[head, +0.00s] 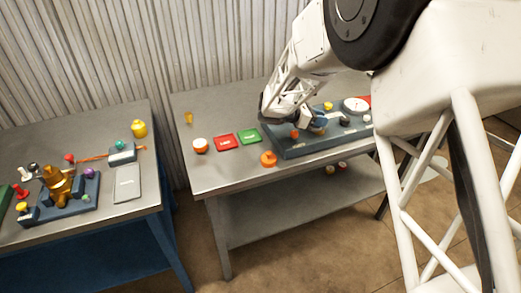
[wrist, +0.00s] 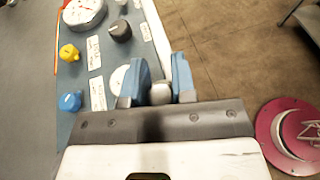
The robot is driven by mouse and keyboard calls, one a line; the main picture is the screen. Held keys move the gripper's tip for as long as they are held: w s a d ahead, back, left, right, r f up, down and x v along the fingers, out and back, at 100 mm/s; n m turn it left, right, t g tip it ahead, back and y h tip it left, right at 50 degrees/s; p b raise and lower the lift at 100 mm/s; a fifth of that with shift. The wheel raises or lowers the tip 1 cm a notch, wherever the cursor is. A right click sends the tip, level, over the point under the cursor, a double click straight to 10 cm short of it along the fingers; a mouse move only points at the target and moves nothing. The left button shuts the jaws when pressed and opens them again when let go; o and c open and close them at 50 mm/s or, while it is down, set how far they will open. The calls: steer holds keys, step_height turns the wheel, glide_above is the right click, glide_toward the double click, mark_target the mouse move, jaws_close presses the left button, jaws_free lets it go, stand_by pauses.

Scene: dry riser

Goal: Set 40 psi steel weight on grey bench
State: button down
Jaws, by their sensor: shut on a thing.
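My gripper (head: 303,120) is over the blue-grey panel (head: 290,150) on the grey bench (head: 215,180). In the wrist view, its two blue fingers (wrist: 160,82) are shut on a small rounded silver-grey thing (wrist: 161,93). This looks like the top of the steel weight, but no 40 psi marking is readable. The fingers hide most of it, and I cannot tell whether it touches the panel. A white round face (wrist: 119,78) on the panel lies just left of the fingers.
The panel carries a dial gauge (head: 355,104), a dark knob (wrist: 120,31), a yellow knob (wrist: 69,52) and a blue knob (wrist: 70,101). Red (head: 227,143) and green (head: 249,136) trays and an orange object (head: 268,159) are left of it. The bench's front left is clear.

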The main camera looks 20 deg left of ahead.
steer(key=s+a+n+t+y, duration=0.2)
steer(key=a+n+t+y, duration=0.1)
steer(key=a, duration=0.6)
steer(key=s+a+f+n+t+y, duration=0.1)
steer(key=s+a+n+t+y, duration=0.1)
steer(key=a, duration=0.7)
steer(key=shift+s+a+n+t+y, duration=0.4)
steer(key=shift+s+n+y, duration=0.15)
steer(key=shift+n+y, duration=0.35)
steer(key=shift+f, duration=0.1)
steer(key=shift+f, duration=3.1)
steer(key=shift+f, duration=1.9)
steer(key=c, duration=0.9)
jaws_free()
steer(key=shift+f, duration=0.15)
steer(key=shift+c, duration=0.2)
